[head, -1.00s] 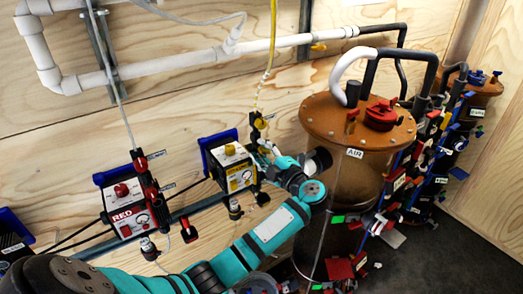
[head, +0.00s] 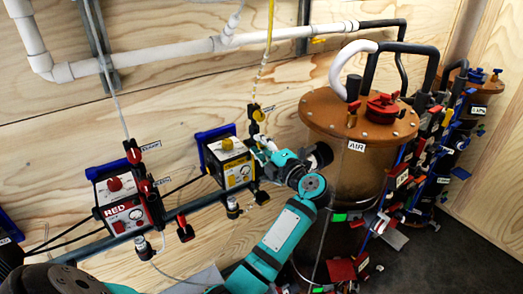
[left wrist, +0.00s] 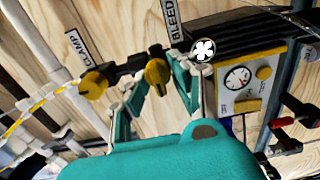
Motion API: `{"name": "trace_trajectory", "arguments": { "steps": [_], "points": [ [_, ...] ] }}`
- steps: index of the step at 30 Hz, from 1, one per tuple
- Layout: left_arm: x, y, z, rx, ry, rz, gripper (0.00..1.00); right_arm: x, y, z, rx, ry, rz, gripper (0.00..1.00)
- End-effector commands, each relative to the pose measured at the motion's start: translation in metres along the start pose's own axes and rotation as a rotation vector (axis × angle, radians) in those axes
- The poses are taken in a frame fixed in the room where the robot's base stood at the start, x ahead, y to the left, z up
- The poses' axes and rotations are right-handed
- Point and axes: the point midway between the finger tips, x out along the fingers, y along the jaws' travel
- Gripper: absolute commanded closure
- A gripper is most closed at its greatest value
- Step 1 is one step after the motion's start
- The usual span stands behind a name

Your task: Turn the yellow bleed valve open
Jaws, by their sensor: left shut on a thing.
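The yellow bleed valve (left wrist: 157,76) is a small rounded knob below the BLEED label in the left wrist view. My left gripper (left wrist: 163,77) has a finger on each side of the knob and is shut on it. In the head view my left gripper (head: 262,150) is at the upper right edge of the yellow control box (head: 229,163), and the arm largely hides the bleed knob there. A second yellow knob, the clamp valve (left wrist: 93,84), sits beside it under the CLAMP label. My right gripper is in neither view.
A red control box (head: 125,205) with red valves is to the left. A brown-lidded AIR tank (head: 340,125) stands close to the right of my wrist. White pipe (head: 150,55) runs along the plywood wall above. Several colourful valves crowd the right side.

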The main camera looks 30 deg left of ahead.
Motion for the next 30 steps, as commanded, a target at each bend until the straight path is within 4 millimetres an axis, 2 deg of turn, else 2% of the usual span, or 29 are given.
{"name": "trace_trajectory", "arguments": {
  "steps": [4, 5, 6, 14, 17, 24, 30],
  "points": [
    [0.001, 0.002, 0.0, 0.0, -0.001, 0.002, 1.0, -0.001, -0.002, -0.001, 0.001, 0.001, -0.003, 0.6],
    [0.001, 0.002, 0.0, 0.0, -0.001, 0.002, 0.74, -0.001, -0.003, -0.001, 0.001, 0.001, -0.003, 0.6],
    [0.001, 0.002, 0.0, 0.0, -0.001, 0.002, 0.69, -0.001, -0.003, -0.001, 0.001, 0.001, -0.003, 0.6],
    [0.0, 0.001, 0.0, 0.002, -0.001, 0.001, 0.69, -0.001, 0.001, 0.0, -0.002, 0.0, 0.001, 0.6],
    [-0.007, 0.0, 0.001, 0.001, -0.002, -0.001, 0.69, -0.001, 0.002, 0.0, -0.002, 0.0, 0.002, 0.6],
    [-0.047, 0.0, 0.001, 0.0, -0.004, -0.003, 0.69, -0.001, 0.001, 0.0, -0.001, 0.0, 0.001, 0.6],
    [-0.069, 0.0, 0.0, 0.001, -0.001, -0.001, 0.69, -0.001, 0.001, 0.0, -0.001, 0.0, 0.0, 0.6]
  ]
}}
